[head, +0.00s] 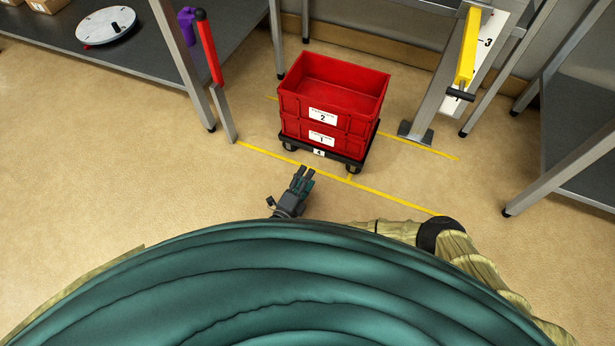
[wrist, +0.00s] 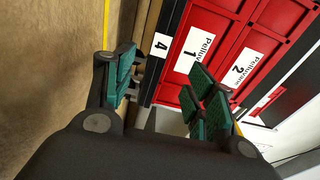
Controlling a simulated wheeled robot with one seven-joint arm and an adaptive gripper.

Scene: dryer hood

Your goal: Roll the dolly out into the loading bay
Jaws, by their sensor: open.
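The dolly (head: 333,158) is a low black platform on casters with a white label reading 4. It bears two stacked red crates, the lower crate (head: 308,128) labelled 1 and the upper crate (head: 310,100) labelled 2. My gripper (head: 303,172) is open and empty, low in front of the dolly's near edge. In the wrist view my open fingers (wrist: 165,88) frame the dolly's black edge (wrist: 168,52) and the red crates, seen sideways. I cannot tell whether a finger touches the dolly. The dolly's far side is hidden by the crates.
Yellow floor lines (head: 405,199) run in front of and behind the dolly. A post with a red handle (head: 209,48) stands left, and a metal stand with a yellow lever (head: 467,47) right. Shelving (head: 85,45) flanks the left. Bare floor (head: 150,170) lies at left.

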